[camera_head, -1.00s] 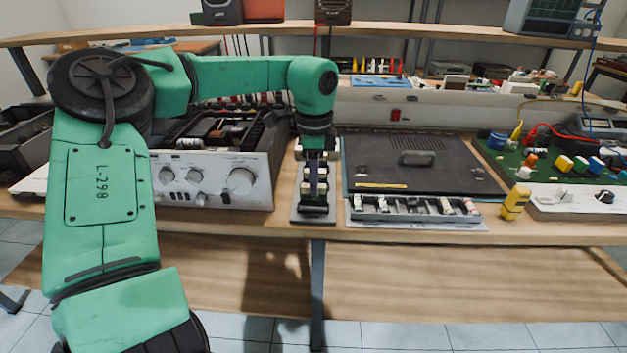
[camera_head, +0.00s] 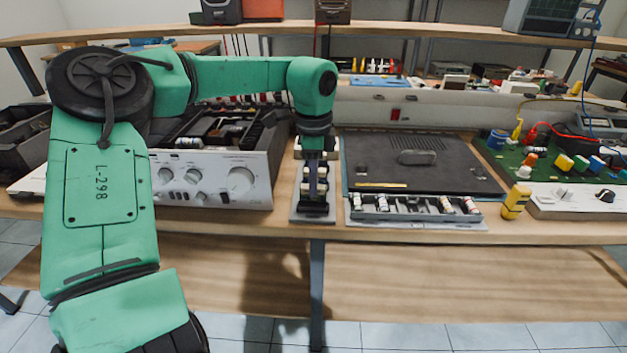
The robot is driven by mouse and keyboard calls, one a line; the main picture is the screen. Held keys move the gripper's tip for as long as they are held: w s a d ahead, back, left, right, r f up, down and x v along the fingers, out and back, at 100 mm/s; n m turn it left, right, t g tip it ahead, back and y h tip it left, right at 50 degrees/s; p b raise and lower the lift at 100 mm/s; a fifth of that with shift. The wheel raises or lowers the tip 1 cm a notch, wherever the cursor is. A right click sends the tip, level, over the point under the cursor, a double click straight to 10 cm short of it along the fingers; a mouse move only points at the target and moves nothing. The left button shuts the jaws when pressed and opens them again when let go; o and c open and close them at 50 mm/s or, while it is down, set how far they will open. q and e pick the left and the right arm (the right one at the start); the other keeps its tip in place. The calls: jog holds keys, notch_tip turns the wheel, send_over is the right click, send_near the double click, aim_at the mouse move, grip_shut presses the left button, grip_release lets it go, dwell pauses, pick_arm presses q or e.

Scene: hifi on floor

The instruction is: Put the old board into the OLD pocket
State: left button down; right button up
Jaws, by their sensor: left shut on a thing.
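My left gripper (camera_head: 314,186) points down over a small grey holder (camera_head: 313,219) at the bench's front edge, right of the hifi. It is shut on a narrow dark piece, seemingly the old board, which is mostly hidden between the fingers. Its lower end is close to the dark slots of the holder; I cannot tell whether it is inside one. No OLD label is readable. The hifi amplifier (camera_head: 215,180), with silver front and knobs, stands open on the left, partly behind my left arm. My right gripper is not in view.
A dark flat cover (camera_head: 420,170) lies right of the holder, with a grey parts tray (camera_head: 415,211) of several small parts before it. A yellow bottle (camera_head: 515,203) and green circuit board (camera_head: 555,160) are further right. A shelf (camera_head: 420,32) crosses above.

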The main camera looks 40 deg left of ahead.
pick_arm(q)
jog(key=shift+f+b, duration=0.45)
jog(key=shift+f, duration=0.15)
dwell(0.3)
jog(key=c, duration=0.7)
grip_release()
notch_tip(320, 180, up, 15)
jog(key=p, duration=0.1)
jog(key=shift+f, duration=0.2)
